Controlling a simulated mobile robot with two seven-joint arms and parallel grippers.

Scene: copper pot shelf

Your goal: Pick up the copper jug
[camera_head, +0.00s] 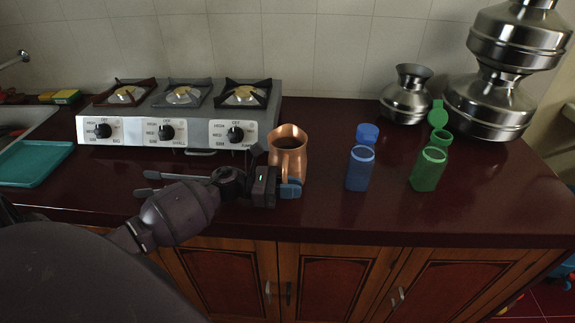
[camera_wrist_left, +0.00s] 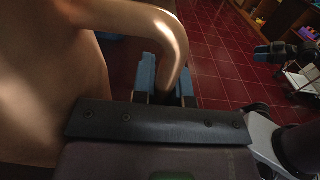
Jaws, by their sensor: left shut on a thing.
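The copper jug (camera_head: 288,148) stands upright near the front edge of the dark red counter, right of the stove. Its lower front is partly hidden by my left gripper (camera_head: 290,187). In the left wrist view the jug's body (camera_wrist_left: 45,85) fills the left side, and its curved handle (camera_wrist_left: 172,30) comes down between the blue fingers of my left gripper (camera_wrist_left: 165,82). The gripper is shut on the handle. I cannot tell whether the jug's base touches the counter.
A three-burner stove (camera_head: 180,115) stands behind and left of the jug. A blue bottle (camera_head: 360,165) and a green bottle (camera_head: 428,168) stand to the right. Steel pots (camera_head: 490,105) are at the back right. A teal tray (camera_head: 35,163) lies far left. Counter front right is clear.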

